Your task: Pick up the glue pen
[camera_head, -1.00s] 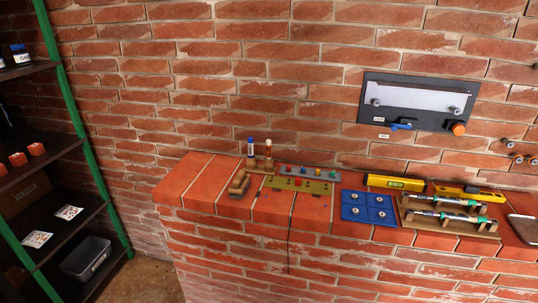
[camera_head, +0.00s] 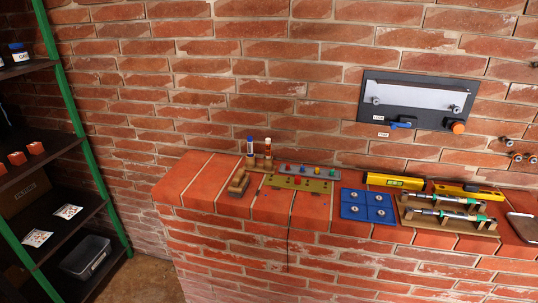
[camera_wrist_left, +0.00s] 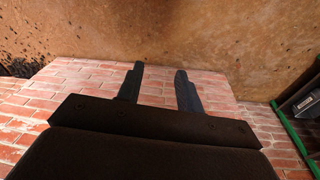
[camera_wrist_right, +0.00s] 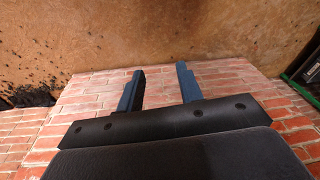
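Two slim pens stand upright in a wooden holder (camera_head: 259,162) at the back left of the brick ledge in the head view. One is a blue pen (camera_head: 250,146) with a pale lower part; the other is a pale pen (camera_head: 268,147) with a red-brown top. Their labels are too small to read, so I cannot tell which is the glue pen. My left gripper (camera_wrist_left: 160,76) is open and empty in the left wrist view. My right gripper (camera_wrist_right: 158,74) is open and empty in the right wrist view. Neither gripper shows in the head view.
The ledge also holds wooden blocks (camera_head: 238,183), a panel with colored knobs (camera_head: 309,171), blue tiles (camera_head: 369,207), a yellow level (camera_head: 396,181) and a rack with metal rods (camera_head: 448,224). A wall panel (camera_head: 417,100) is above. A green-framed shelf (camera_head: 83,135) stands left.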

